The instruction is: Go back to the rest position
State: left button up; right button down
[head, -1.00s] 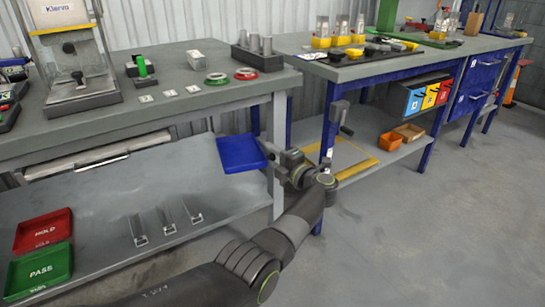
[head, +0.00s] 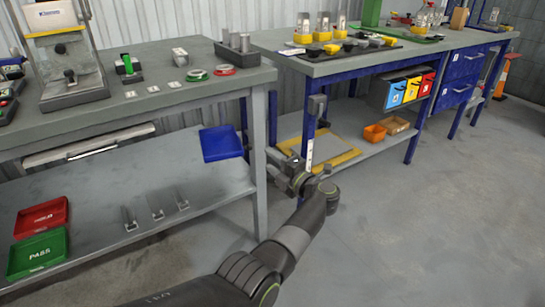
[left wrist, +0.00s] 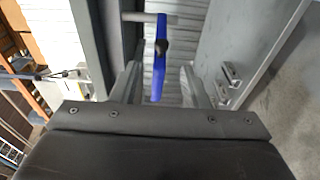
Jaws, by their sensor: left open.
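My left arm comes in from the bottom of the head view. Its left gripper (head: 283,166) is beside the right front leg of the near workbench, in front of the gap between the two benches. In the left wrist view the two fingers (left wrist: 160,88) stand apart with nothing held between them. A blue tray (head: 221,143) lies at the right end of the lower shelf, left of the gripper and apart from it in the picture. It also shows beyond the fingers in the left wrist view (left wrist: 158,75). My right gripper is not in view.
The near workbench (head: 170,99) carries fixtures and small parts. Its lower shelf (head: 100,209) holds a red tray (head: 41,217), a green tray (head: 38,253) and several metal brackets. A second blue-framed bench (head: 375,58) stands behind right. The grey floor (head: 430,230) at right is open.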

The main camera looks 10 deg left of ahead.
pick_arm(q)
jog(key=shift+s+d, duration=0.3)
jog(key=shift+d, duration=0.05)
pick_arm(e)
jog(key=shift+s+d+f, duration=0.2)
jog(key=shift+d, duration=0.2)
pick_arm(q)
jog(key=shift+a+f, duration=0.1)
jog(key=shift+f, duration=0.05)
